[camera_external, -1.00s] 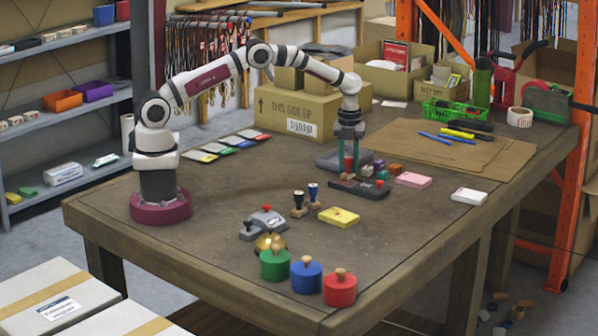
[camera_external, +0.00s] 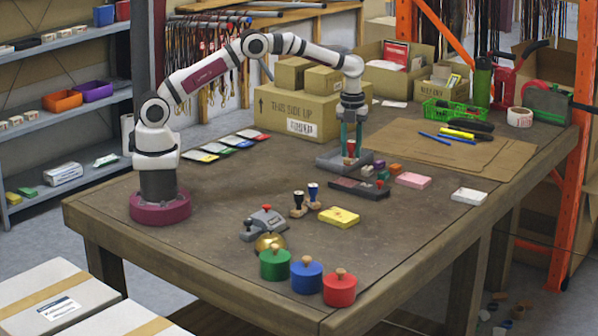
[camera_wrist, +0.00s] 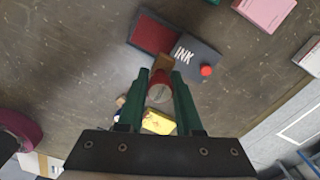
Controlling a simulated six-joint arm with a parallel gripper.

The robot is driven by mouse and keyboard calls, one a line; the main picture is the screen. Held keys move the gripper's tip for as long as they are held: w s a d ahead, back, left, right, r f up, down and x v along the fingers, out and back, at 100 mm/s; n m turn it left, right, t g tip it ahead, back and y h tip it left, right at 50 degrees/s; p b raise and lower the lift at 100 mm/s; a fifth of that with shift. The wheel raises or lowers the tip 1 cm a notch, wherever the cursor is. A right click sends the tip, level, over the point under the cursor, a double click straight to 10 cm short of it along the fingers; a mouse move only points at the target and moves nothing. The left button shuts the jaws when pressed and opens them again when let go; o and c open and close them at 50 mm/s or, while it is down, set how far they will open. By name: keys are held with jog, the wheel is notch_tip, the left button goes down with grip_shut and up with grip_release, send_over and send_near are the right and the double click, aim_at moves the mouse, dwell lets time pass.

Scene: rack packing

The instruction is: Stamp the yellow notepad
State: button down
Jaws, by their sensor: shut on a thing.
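My gripper (camera_external: 351,148) is shut on a stamp with a red handle (camera_external: 351,147) and a wooden base. It holds the stamp roughly upright above the table, behind the dark ink pad (camera_external: 345,187). The wrist view shows the stamp (camera_wrist: 159,88) between my two green fingers, with the open ink pad's red surface (camera_wrist: 152,35) and its "INK" part beyond. The yellow notepad (camera_external: 339,217) lies flat on the table in front of the ink pad, apart from the stamp. In the wrist view the notepad (camera_wrist: 158,123) is partly hidden by my gripper.
Pink (camera_external: 413,180) and white (camera_external: 469,196) pads lie to the right. Two more stamps (camera_external: 306,199), a grey device (camera_external: 264,222) and a brass bell (camera_external: 271,243) stand left of the notepad. Clear table lies right of it.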

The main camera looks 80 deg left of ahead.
jog(key=s+d, duration=0.2)
jog(key=d, duration=0.8)
jog(key=s+d, duration=0.2)
jog(key=d, duration=0.8)
jog(key=shift+s+f, duration=0.15)
jog(key=shift+f, duration=1.25)
jog(key=shift+s+f, duration=0.1)
jog(key=shift+f, duration=1.3)
jog(key=shift+f, duration=0.55)
jog(key=shift+r, duration=0.1)
notch_tip(320, 180, up, 7)
